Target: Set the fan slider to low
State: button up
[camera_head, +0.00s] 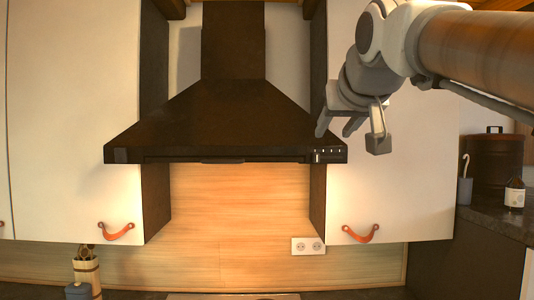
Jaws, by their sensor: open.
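A dark range hood (225,125) hangs between two white cabinets. A small control strip with the fan slider (317,156) sits at the right end of its front edge, with several tiny light marks; the slider's setting is too small to read. My gripper (350,136) is open and empty, in front of the right cabinet, just to the right of and slightly above the strip in the picture. One finger is close to the strip; I cannot tell if it touches.
White cabinets with leather pulls stand left (116,232) and right (359,235). A wall socket (307,246) is on the wooden backsplash (230,205). A dark canister (492,165) and bottle (514,194) stand on the right counter. The space below the hood is clear.

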aim_at(317, 156)
jog(key=p+x, duration=0.1)
jog(key=x, duration=1.3)
jog(key=shift+f+p, duration=0.1)
jog(key=shift+p, duration=0.25)
grip_shut()
dwell(0.6)
